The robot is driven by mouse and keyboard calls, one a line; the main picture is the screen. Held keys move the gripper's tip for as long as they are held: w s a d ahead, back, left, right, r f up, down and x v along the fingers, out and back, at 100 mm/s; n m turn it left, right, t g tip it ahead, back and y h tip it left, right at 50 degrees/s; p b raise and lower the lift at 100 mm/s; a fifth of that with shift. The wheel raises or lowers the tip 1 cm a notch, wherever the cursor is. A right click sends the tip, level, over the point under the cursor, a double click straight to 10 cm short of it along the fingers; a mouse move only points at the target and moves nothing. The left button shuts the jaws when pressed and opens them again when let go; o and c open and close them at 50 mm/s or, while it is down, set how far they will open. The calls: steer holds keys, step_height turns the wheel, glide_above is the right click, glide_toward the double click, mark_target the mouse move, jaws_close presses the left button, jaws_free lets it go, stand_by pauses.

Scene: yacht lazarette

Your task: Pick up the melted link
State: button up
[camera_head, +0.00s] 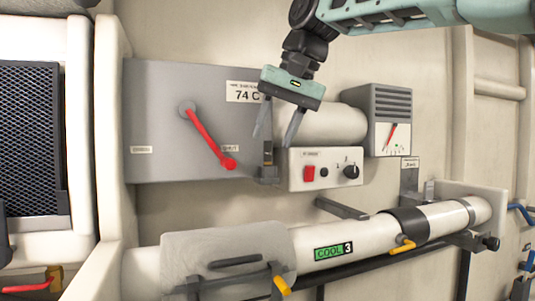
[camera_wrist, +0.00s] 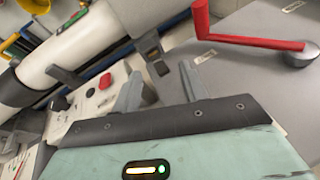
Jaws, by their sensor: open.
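A small dark piece (camera_head: 268,153), which looks like the melted link, sits upright in a grey bracket (camera_head: 267,175) at the right edge of the grey panel. It also shows in the wrist view (camera_wrist: 152,46), ahead of the fingers; its fine shape is too small to tell. My gripper (camera_head: 274,140) points down in front of the panel, with its fingers spread and nothing between them. In the head view the fingertips appear on either side of the piece's upper end. In the wrist view my gripper (camera_wrist: 160,77) appears short of the piece, apart from it.
A red lever (camera_head: 206,136) crosses the grey panel (camera_head: 150,100) on the left. A white switch box (camera_head: 323,179) with a red switch and black knob stands close on the right. A dial gauge (camera_head: 390,130) is beyond it. A white pipe (camera_head: 365,232) marked COOL 3 runs below.

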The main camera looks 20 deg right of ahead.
steer(key=shift+x, duration=1.05)
jaws_close()
steer(key=shift+a+r, duration=0.1)
steer(key=shift+a, duration=0.05)
stand_by(0.5)
